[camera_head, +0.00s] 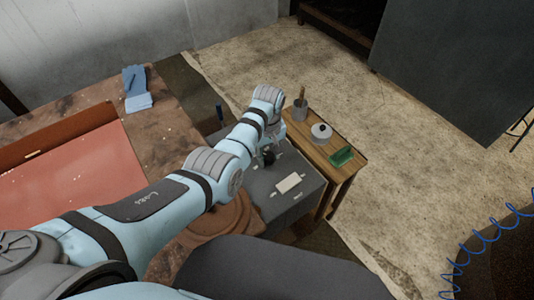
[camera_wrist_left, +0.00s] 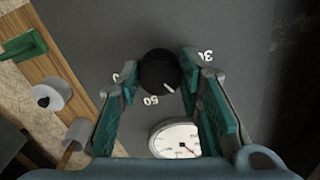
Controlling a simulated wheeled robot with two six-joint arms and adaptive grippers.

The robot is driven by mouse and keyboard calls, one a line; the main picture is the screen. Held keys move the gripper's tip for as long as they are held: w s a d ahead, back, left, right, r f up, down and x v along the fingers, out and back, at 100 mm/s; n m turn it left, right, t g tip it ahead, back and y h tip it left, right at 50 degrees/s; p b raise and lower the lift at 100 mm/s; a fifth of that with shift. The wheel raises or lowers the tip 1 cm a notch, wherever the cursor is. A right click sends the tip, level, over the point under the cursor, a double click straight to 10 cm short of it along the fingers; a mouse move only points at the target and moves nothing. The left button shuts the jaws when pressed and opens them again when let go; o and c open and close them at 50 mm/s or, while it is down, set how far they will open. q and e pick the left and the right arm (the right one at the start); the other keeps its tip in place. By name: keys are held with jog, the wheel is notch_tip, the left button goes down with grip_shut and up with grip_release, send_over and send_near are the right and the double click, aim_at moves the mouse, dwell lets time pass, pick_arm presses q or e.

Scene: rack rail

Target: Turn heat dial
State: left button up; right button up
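The heat dial (camera_wrist_left: 158,70) is a round black knob with a white pointer mark on a dark grey panel (camera_wrist_left: 100,25), with printed numbers around it. In the wrist view its pointer aims down and to the right. My left gripper (camera_wrist_left: 160,67) has its two green-padded fingers apart, one on each side of the dial. A small gap shows at the left finger; contact at the right finger is unclear. In the head view the dark dial (camera_head: 268,157) shows beside my left gripper (camera_head: 265,151), over the grey box (camera_head: 300,202). My right gripper is not in view.

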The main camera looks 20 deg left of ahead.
pick_arm(q)
jog(key=c, duration=0.4)
jog(key=shift+a, duration=0.1)
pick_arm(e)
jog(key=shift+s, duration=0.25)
